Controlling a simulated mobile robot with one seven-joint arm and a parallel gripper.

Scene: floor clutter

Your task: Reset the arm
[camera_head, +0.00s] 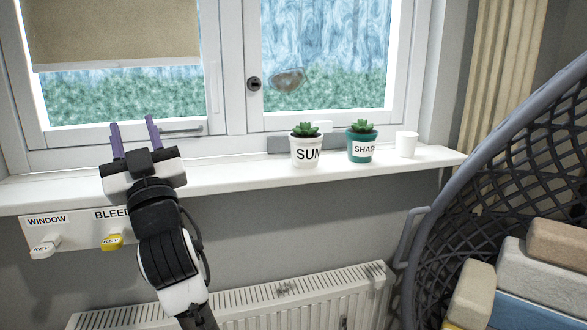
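My gripper (134,136) is at the left of the view, in front of the window and over the left part of the sill. Its two purple fingers stand apart and point up, with nothing seen between them. My arm comes up from the bottom edge, left of centre, and covers part of the sill, the wall and the key board. I cannot tell whether the fingertips touch the window.
On the white windowsill (235,177) stand a white "SUN" pot (305,153), a green "SHADE" pot (362,148) and a white cup (406,144). A key board (70,232) hangs below. A radiator (310,300) is underneath. A dark lattice chair (500,180) fills the right.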

